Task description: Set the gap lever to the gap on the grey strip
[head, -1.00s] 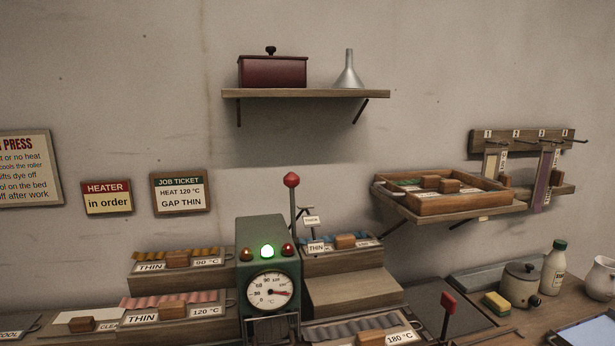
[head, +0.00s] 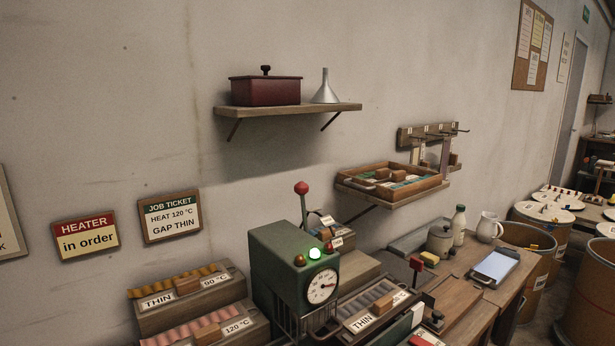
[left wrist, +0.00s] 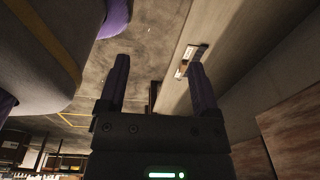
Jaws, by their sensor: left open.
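A grey wavy strip (head: 372,298) lies on a wooden block right of the green machine (head: 290,265). The block's front label (head: 361,323) reads THIN. A tall lever with a red knob (head: 302,188) rises behind the machine; a small tag (head: 337,241) beside it is too small to read now. A second red-topped lever (head: 416,265) stands in front, right of the grey strip. I cannot tell which is the gap lever. My left gripper (left wrist: 160,85) is open and empty in the left wrist view, away from these things. The head view shows neither gripper.
The job ticket (head: 170,216) reads HEAT 120 °C, GAP THIN. Yellow (head: 178,279) and pink (head: 190,333) strips lie on stepped blocks at left. A wall shelf (head: 290,110) and a wooden tray (head: 392,197) overhang the bench. Jars and drums stand at right.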

